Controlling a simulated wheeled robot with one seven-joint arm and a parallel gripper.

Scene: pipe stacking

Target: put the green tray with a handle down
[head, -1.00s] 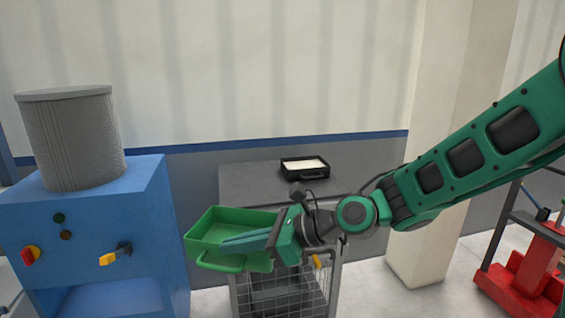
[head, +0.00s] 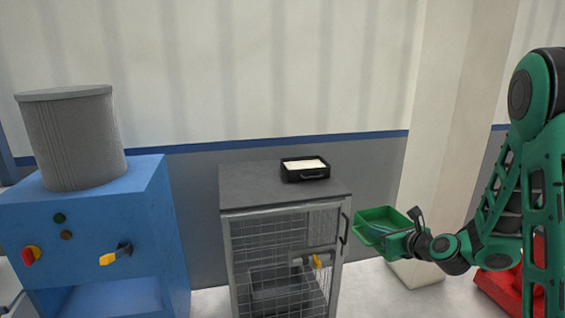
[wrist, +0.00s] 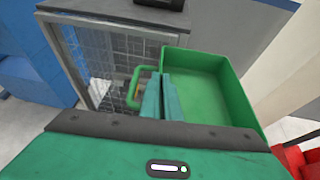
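The green tray (head: 378,216) is held in the air to the right of the grey cage cabinet (head: 262,186) in the head view. It looks empty and about level. My gripper (head: 385,236) is at its near side. In the wrist view the tray (wrist: 205,85) lies beyond my gripper fingers (wrist: 160,97), which are close together. The tray's handle (wrist: 133,90) sticks out to the left, beside the fingers. The fingers seem to clasp the tray's left wall; the exact contact is partly hidden.
A black tray (head: 305,175) with white contents stands on the cabinet top, whose left and front parts are bare. A blue machine (head: 95,235) with a grey drum (head: 72,140) stands at the left. A pillar (head: 440,130) is behind my arm. Red equipment (head: 497,290) is at the lower right.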

